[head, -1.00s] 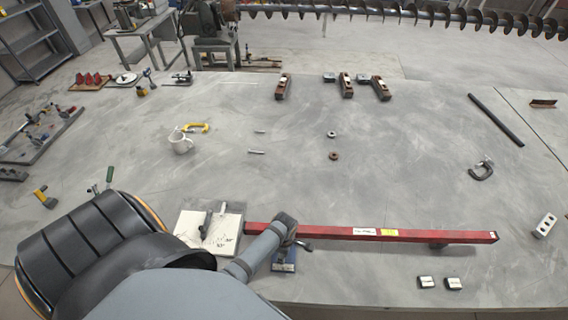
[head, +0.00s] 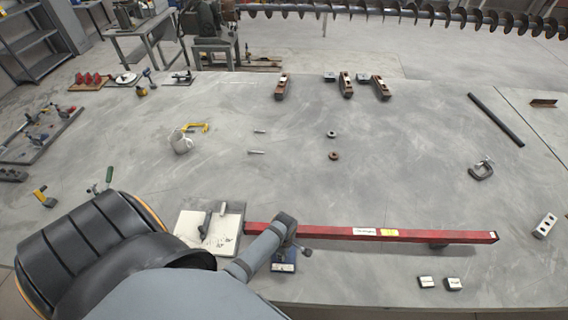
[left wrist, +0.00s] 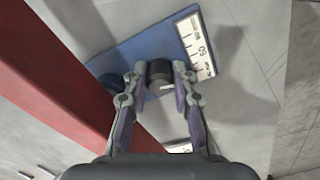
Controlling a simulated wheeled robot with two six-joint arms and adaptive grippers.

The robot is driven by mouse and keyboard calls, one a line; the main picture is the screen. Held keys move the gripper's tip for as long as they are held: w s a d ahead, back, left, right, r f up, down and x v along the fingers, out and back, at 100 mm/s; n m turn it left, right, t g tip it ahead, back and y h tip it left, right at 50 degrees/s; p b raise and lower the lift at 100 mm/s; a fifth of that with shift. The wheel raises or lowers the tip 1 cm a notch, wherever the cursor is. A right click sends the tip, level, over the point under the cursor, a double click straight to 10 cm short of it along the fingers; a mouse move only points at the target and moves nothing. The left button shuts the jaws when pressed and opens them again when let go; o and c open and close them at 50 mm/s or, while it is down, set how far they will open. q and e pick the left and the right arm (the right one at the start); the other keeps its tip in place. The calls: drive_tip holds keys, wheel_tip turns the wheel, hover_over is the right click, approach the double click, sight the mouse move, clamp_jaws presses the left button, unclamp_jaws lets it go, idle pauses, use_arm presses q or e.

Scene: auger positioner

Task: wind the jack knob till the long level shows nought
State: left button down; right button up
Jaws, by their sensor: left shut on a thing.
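The long level (head: 340,232) is a long red bar lying across the front of the table, with a white label and a yellow-green patch (head: 389,232) near its middle; its reading is too small to make out. The jack (head: 283,267) has a blue base under the bar's left part, and its base shows in the left wrist view (left wrist: 150,42). Its dark round knob (left wrist: 160,75) carries a white mark. My left gripper (left wrist: 158,84) is shut on the knob, one finger on each side. My right gripper is out of view.
A white board (head: 190,228) with dark tools lies left of the bar. Two small blocks (head: 440,283) lie in front of its right part. The table's middle is mostly clear.

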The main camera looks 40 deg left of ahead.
use_arm(q)
drive_tip(key=m, duration=1.2)
drive_tip(key=shift+m, duration=0.3)
drive_tip(key=m, duration=0.6)
drive_tip(key=shift+m, duration=0.3)
drive_tip(key=m, duration=0.5)
drive_tip(key=shift+a, duration=0.1)
drive_tip(key=m, duration=0.6)
drive_tip(key=shift+w+m, duration=0.1)
drive_tip(key=shift+m, duration=0.2)
drive_tip(key=m, duration=0.5)
drive_tip(key=shift+m, duration=0.3)
drive_tip(key=m, duration=1.1)
drive_tip(key=shift+m, duration=0.4)
